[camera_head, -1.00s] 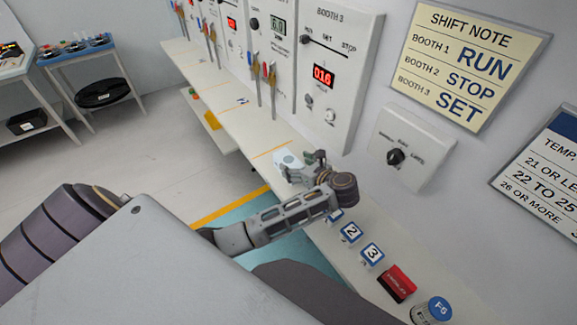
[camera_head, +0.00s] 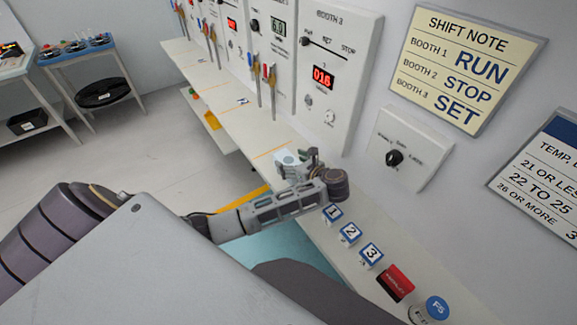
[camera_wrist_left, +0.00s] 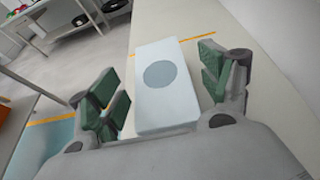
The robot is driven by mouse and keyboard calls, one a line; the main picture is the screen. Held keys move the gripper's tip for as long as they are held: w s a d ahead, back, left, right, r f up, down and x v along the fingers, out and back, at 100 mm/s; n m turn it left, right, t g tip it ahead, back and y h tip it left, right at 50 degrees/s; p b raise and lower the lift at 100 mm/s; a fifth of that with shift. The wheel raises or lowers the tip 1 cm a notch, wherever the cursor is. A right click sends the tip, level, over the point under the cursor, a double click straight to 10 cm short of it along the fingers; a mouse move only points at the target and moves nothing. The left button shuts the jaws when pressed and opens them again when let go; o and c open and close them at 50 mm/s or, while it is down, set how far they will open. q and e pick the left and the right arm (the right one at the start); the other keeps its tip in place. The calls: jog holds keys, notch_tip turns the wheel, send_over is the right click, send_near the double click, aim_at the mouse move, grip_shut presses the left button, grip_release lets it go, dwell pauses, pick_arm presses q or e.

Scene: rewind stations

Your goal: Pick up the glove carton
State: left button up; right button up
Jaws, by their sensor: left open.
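The glove carton is a pale white-blue box (camera_wrist_left: 167,112) with a grey oval on its top. It lies on the narrow white shelf. In the left wrist view it sits between the two green-padded fingers of my left gripper (camera_wrist_left: 163,90), with a gap visible on the right side and a small one on the left. The gripper is open. In the head view my left gripper (camera_head: 300,162) is at the carton (camera_head: 287,158), partly hiding it. My right gripper is not in view.
Number tiles (camera_head: 350,233), a red box (camera_head: 396,283) and a blue-topped can (camera_head: 436,308) stand along the near shelf. Booth panels (camera_head: 333,70) and a dial box (camera_head: 407,150) are on the wall behind. The shelf beyond the carton is clear (camera_head: 250,125).

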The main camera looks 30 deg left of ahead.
pick_arm(q)
jog(key=shift+x, duration=1)
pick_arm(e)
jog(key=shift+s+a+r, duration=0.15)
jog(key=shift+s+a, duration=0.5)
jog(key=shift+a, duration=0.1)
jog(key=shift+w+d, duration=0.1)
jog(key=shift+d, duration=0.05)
